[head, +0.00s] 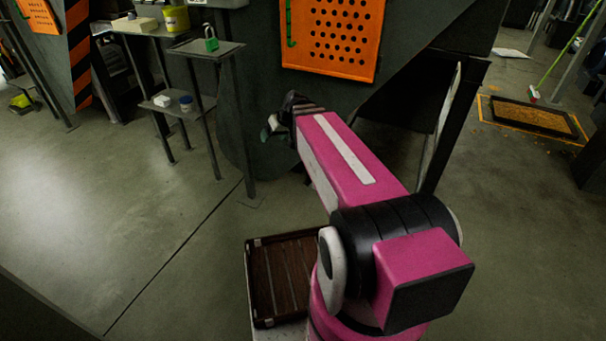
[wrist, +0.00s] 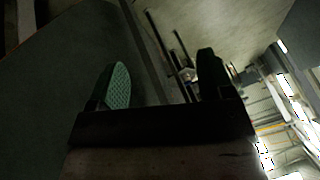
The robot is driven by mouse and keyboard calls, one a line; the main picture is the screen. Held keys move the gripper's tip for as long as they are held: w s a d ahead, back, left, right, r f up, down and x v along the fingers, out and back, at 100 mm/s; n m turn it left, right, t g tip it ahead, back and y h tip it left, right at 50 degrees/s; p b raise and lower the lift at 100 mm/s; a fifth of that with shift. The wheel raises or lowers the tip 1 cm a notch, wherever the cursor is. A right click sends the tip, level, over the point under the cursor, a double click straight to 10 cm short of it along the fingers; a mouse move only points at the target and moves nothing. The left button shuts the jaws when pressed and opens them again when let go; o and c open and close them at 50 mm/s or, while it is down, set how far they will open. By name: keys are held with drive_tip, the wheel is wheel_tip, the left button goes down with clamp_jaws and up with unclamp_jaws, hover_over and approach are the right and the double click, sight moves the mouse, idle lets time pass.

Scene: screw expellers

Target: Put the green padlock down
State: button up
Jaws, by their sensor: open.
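The green padlock (head: 211,44) stands upright on the top shelf of a small metal stand (head: 190,49) at the upper left of the head view. My gripper (head: 272,128) is at the far end of the pink arm, to the right of the stand and apart from the padlock. In the wrist view my gripper (wrist: 162,85) shows two fingers spread wide with nothing between them. The padlock cannot be made out in the wrist view.
A yellow container (head: 175,18) stands on a table behind. An orange perforated panel (head: 335,38) is on the dark machine beyond my arm.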

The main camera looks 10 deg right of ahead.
drive_tip(key=s+d+f+m+g+h, duration=0.3)
drive_tip(key=s+d+f+m+h, duration=0.1)
drive_tip(key=s+d+f, duration=0.4)
drive_tip(key=s+f+h, duration=0.1)
drive_tip(key=s+f, duration=0.1)
drive_tip(key=s, duration=0.2)
drive_tip(key=shift+d+g, duration=0.15)
drive_tip(key=shift+g, duration=0.15)
drive_tip(key=shift+f, duration=0.1)
idle(1.3)
